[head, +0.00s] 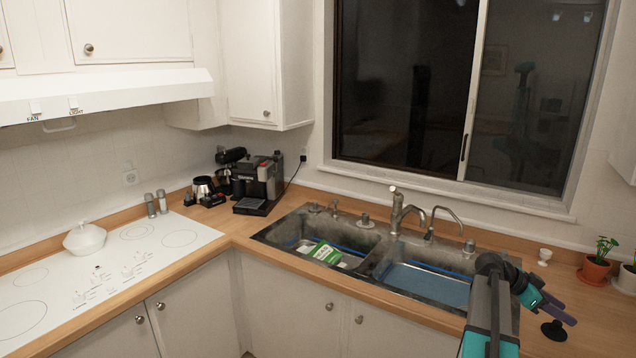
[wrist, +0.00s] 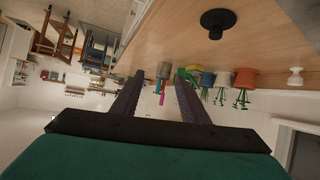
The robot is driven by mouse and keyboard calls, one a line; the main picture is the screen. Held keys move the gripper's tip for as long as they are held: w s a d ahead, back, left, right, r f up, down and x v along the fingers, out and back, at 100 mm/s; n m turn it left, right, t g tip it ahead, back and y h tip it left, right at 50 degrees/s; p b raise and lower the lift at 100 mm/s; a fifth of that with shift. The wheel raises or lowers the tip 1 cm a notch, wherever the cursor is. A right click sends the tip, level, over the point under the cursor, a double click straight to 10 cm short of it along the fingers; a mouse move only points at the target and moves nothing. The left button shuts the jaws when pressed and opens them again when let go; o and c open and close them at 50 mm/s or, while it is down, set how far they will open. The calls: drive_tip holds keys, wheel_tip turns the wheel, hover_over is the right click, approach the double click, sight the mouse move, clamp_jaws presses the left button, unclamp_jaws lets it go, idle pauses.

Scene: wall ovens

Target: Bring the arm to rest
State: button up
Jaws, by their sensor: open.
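My arm (head: 492,300) reaches up at the lower right of the head view and bends to the right over the wooden counter. My gripper (head: 566,311) is above the counter, right of the sink. In the wrist view my gripper (wrist: 160,80) shows two dark fingers spread apart with nothing held between them. The wrist picture looks upside down, with the counter at the top.
A black round-based object (head: 553,331) stands on the counter close to my gripper. Potted plants (head: 595,268) and a small white object (head: 544,256) stand behind. The double sink (head: 385,262) holds a green-and-white item (head: 324,253). A coffee machine (head: 262,182) stands further left.

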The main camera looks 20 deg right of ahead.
drive_tip(key=w+a+f+n+t+y, duration=0.15)
drive_tip(key=w+a+f+n, duration=0.25)
drive_tip(key=w+a+f, duration=0.45)
drive_tip(key=w+a+f+n+t+y, duration=0.1)
drive_tip(key=w+a+f+n+t, duration=0.25)
drive_tip(key=a, duration=0.85)
drive_tip(key=w+a+f+n+t+y, duration=0.1)
drive_tip(key=w+a+f+n+y, duration=0.1)
drive_tip(key=w+a+f+n, duration=0.55)
drive_tip(key=s+a+f+n+y, duration=0.2)
drive_tip(key=a+f+n, duration=0.15)
drive_tip(key=a, duration=0.95)
drive_tip(key=s+a+f+n+y, duration=0.2)
drive_tip(key=a+f, duration=0.2)
drive_tip(key=a, duration=0.9)
drive_tip(key=s+a+f+n+y, duration=0.2)
drive_tip(key=a+f+n, duration=0.15)
drive_tip(key=a, duration=1.05)
drive_tip(key=s+d+f+g+b, duration=0.1)
drive_tip(key=s+f+g+b, duration=0.4)
drive_tip(key=s+f, duration=2)
wheel_tip(320, 180, down, 3)
drive_tip(key=b, duration=0.5)
drive_tip(key=shift+s, duration=0.1)
